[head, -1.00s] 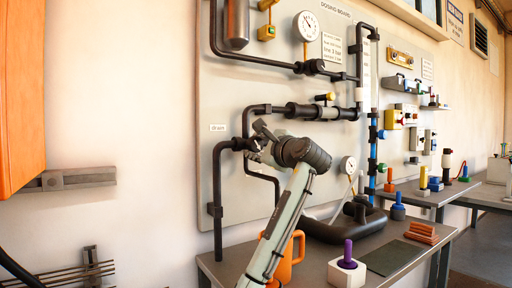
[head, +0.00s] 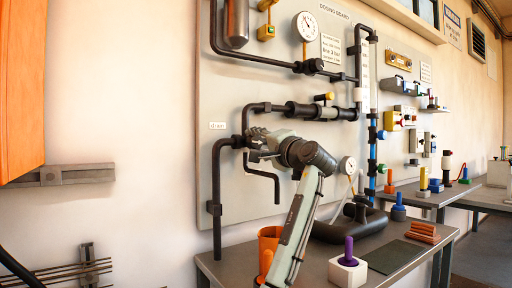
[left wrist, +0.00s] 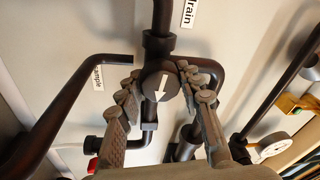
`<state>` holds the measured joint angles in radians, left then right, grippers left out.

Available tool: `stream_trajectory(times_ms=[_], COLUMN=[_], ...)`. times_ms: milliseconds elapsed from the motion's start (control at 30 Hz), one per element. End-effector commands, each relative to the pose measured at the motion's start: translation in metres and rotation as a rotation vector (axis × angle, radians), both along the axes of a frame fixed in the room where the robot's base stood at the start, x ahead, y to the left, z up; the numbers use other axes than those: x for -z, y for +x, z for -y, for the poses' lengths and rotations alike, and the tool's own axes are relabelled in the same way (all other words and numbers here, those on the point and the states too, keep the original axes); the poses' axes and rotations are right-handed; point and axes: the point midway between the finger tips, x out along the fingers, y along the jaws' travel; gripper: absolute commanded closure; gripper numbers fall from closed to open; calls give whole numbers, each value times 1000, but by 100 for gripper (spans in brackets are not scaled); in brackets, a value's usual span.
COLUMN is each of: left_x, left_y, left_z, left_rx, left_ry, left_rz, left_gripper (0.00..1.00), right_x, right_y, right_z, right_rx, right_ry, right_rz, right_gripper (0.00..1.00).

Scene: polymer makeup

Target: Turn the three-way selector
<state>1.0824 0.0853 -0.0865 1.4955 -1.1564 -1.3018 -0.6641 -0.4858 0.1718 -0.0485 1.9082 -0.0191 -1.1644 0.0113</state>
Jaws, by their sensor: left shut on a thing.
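The three-way selector shows in the left wrist view as a dark round knob (left wrist: 160,86) with a white arrow. The arrow points toward the bottom of that picture, away from the pipe by the "Drain" label (left wrist: 189,12). A "Sample" label (left wrist: 98,78) is by the left branch. My left gripper (left wrist: 160,82) has one finger on each side of the knob and is shut on it. In the head view my left gripper (head: 256,139) is at the pipe joint on the board's left, and it hides the knob there. My right gripper is in neither view.
Black pipes (head: 217,180) run around the selector on the pale board (head: 260,85). Below, the bench (head: 330,250) holds an orange container (head: 269,238), a white block with a purple peg (head: 348,268) and several orange bars (head: 422,232). An orange cabinet (head: 20,90) is at upper left.

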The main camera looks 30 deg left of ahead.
Motion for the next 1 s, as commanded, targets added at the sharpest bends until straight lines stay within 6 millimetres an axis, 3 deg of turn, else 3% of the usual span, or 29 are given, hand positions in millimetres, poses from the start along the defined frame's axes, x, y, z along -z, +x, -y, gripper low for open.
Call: stream_trajectory(times_ms=[400,833,867,1000], left_x=[0,0,0,0], left_y=[0,0,0,0], left_z=[0,0,0,0], left_rx=[-1,0,0,0], left_ry=[-52,-56,-56,-55], left_rz=[121,129,129,129], left_gripper=[93,93,62,44], right_x=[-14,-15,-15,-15], right_y=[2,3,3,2], right_z=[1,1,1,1], right_rx=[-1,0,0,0], right_ry=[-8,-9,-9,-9], right_rz=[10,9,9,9], right_gripper=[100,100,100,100])
